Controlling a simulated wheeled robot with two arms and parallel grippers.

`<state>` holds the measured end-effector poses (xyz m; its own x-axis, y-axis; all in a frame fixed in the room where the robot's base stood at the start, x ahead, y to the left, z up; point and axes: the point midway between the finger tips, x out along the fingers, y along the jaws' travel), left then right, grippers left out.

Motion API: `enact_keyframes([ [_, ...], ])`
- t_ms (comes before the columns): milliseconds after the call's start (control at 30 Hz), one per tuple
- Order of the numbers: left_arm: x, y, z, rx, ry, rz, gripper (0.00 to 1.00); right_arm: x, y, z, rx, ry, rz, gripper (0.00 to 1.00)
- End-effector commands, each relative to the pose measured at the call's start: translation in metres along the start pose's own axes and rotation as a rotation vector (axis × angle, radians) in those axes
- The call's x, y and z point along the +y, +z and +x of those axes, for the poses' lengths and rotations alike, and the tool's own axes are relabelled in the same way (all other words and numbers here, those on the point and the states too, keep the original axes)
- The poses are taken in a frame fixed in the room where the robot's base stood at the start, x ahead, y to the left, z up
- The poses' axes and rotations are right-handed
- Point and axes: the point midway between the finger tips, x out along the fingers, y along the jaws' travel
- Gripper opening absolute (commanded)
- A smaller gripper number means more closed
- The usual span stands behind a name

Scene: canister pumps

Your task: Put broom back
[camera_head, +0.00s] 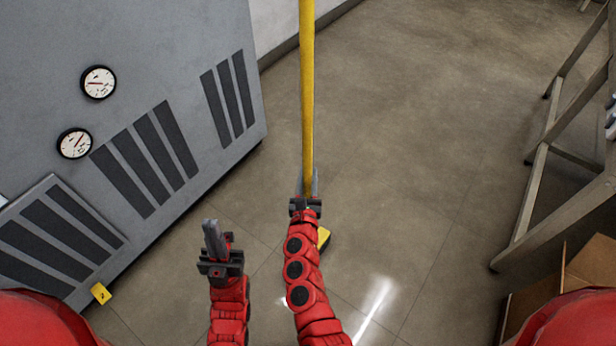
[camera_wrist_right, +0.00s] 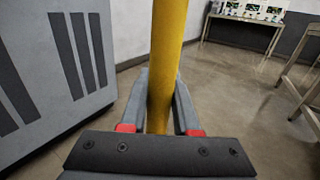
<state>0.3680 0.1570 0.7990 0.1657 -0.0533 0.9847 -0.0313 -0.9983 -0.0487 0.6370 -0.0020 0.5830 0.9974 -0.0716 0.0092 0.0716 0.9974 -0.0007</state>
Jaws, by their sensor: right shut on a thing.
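The broom shows as a long yellow handle (camera_head: 307,90) standing nearly upright in the head view. It also runs up through the middle of the right wrist view (camera_wrist_right: 167,55). My right gripper (camera_head: 307,188) is shut around the handle, with one finger on each side in the wrist view (camera_wrist_right: 160,105). A yellow and dark piece (camera_head: 323,238) shows low beside my right forearm and looks like part of the broom head; the rest is hidden by the arm. My left gripper (camera_head: 214,238) is left of the broom, empty, its fingers looking closed together.
A grey cabinet (camera_head: 185,70) with gauges and dark vents stands at left. A small yellow marker (camera_head: 100,293) is by its base. A metal frame (camera_head: 545,160) and a cardboard box (camera_head: 590,262) are at right. A table (camera_wrist_right: 245,22) stands far back. The middle floor is clear.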

Motion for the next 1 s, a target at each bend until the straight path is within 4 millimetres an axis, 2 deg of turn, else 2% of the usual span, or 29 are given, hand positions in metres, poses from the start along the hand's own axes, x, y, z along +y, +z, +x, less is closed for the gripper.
enact_keyframes([
  [467,0.0002,0.0009,-0.0051,0.0,0.0,0.0,0.0,-0.0004,-0.0055,0.0007,-0.004,-0.002,0.002,0.0],
  [500,0.0003,0.0009,-0.0053,0.0,0.0,0.0,0.0,-0.0004,-0.006,0.0005,-0.003,-0.001,0.002,0.31],
  [667,0.0002,0.0007,-0.0042,0.0,0.0,0.0,0.0,-0.0002,-0.0055,0.0003,-0.002,-0.001,0.001,0.59],
  [1000,0.0,0.0001,0.0001,0.0,0.0,0.0,0.0,0.0003,-0.0028,0.0001,-0.001,0.001,0.0,0.59],
])
